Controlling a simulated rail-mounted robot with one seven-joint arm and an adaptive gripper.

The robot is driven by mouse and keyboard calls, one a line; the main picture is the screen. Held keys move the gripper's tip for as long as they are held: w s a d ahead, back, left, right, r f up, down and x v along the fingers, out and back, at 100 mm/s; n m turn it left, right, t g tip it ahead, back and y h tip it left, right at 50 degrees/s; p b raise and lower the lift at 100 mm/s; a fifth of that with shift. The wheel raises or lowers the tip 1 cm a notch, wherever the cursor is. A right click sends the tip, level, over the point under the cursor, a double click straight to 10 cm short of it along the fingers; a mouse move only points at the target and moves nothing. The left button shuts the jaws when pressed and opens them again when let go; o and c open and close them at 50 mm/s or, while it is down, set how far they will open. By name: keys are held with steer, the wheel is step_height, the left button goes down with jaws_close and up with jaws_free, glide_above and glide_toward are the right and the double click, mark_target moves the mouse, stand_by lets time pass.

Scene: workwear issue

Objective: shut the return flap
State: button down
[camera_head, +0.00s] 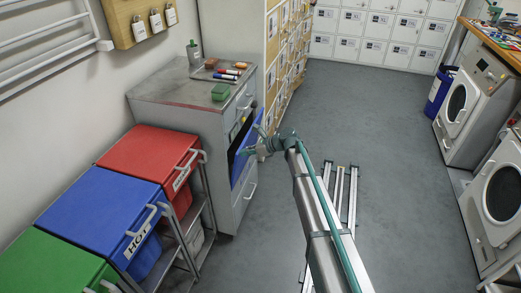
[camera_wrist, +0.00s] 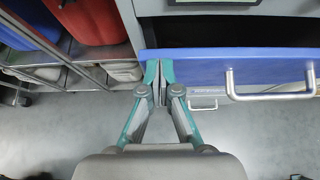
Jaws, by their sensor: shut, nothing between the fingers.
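The return flap is a blue panel (camera_head: 246,147) on the front of the grey cabinet (camera_head: 180,112). It hangs open, tilted outward, with a dark gap behind it. In the wrist view the flap (camera_wrist: 215,63) runs across the top with a pale bar handle at its right, and the dark opening shows beyond its edge. My gripper (camera_head: 258,146) is shut and empty at the outer side of the flap. In the wrist view its closed fingertips (camera_wrist: 158,68) overlap the flap's left part, left of the handle; I cannot tell whether they touch.
Red (camera_head: 150,158), blue (camera_head: 100,208) and green (camera_head: 55,268) lidded bins stand in a rack left of the cabinet. Washing machines (camera_head: 470,105) stand at right.

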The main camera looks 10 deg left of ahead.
steer(key=shift+w+a+r+p, duration=0.15)
steer(key=shift+a+p, duration=0.1)
steer(key=shift+a, duration=0.25)
steer(key=shift+a+r+p, duration=0.1)
steer(key=shift+a+p, duration=0.1)
steer(key=shift+a, duration=0.25)
